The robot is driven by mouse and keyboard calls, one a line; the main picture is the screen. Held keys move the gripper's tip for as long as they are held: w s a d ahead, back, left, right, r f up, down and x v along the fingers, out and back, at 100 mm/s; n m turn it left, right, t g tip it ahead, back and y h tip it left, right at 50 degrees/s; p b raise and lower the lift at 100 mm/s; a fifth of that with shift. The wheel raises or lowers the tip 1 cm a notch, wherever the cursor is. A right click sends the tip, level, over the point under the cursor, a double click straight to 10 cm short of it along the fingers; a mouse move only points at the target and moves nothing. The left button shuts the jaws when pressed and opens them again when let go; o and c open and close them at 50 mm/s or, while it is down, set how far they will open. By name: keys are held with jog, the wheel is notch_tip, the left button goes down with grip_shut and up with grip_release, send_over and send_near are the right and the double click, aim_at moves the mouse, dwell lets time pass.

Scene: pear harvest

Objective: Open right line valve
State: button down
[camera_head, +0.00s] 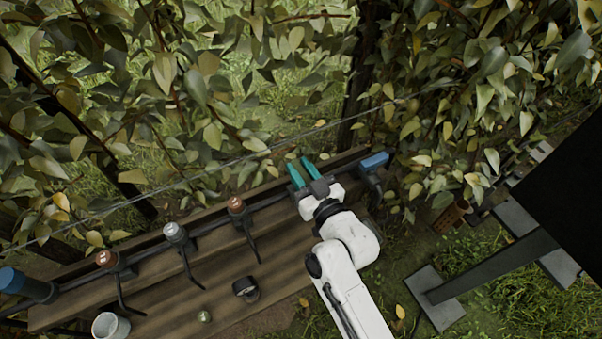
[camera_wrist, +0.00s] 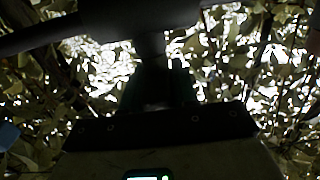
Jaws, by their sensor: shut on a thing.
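My gripper (camera_head: 300,164), with two teal fingers, is at the right part of the dark pipe line, above the plank's back edge. In the wrist view its fingers (camera_wrist: 156,85) are in deep shadow, around a dark stem (camera_wrist: 150,45) below a thick dark bar (camera_wrist: 140,15). The jaws are shut on this dark part; whether it is the right line valve, I cannot tell. A blue handle (camera_head: 375,160) sits at the line's right end, to the right of my gripper and apart from it. The gripper hides the pipe beneath it.
Valves with orange (camera_head: 236,204), pale grey (camera_head: 173,230) and brown-orange (camera_head: 107,258) caps stand along the wooden plank (camera_head: 215,265). A blue cylinder (camera_head: 22,284) is at the far left. A black ring-shaped item (camera_head: 246,288) and a pale cup (camera_head: 110,325) lie in front. Foliage and a wire hang behind.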

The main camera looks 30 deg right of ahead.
jog(key=shift+a+f+n+y+b, duration=0.15)
jog(key=shift+n+y+b, duration=0.4)
jog(key=shift+b, duration=1.3)
jog(key=shift+d+f+n+y+b, duration=0.1)
jog(key=shift+f+n+y+b, duration=0.15)
jog(key=shift+y+b, duration=1.05)
jog(key=n+b, duration=0.1)
jog(key=b, duration=0.4)
jog(key=shift+r+g+y, duration=0.1)
jog(key=shift+g+y, duration=0.2)
jog(key=shift+y, duration=0.05)
jog(key=n+g+y+b, duration=0.1)
jog(key=y+b, duration=0.1)
jog(key=b, duration=0.2)
jog(key=shift+n, duration=0.4)
jog(key=n+g+y+b, duration=0.1)
jog(key=n+y+b, duration=0.1)
jog(key=y+b, duration=0.1)
jog(key=shift+r+n+g+y, duration=0.15)
jog(key=shift+n+g+y, duration=0.15)
jog(key=shift+g, duration=0.1)
jog(key=shift+r+n+g+y+b, duration=0.15)
jog(key=shift+n+g+y+b, duration=0.9)
jog(key=shift+n+g+y, duration=0.55)
jog(key=shift+g+y, duration=0.3)
jog(key=c, duration=1)
grip_release()
jog(key=shift+o, duration=0.2)
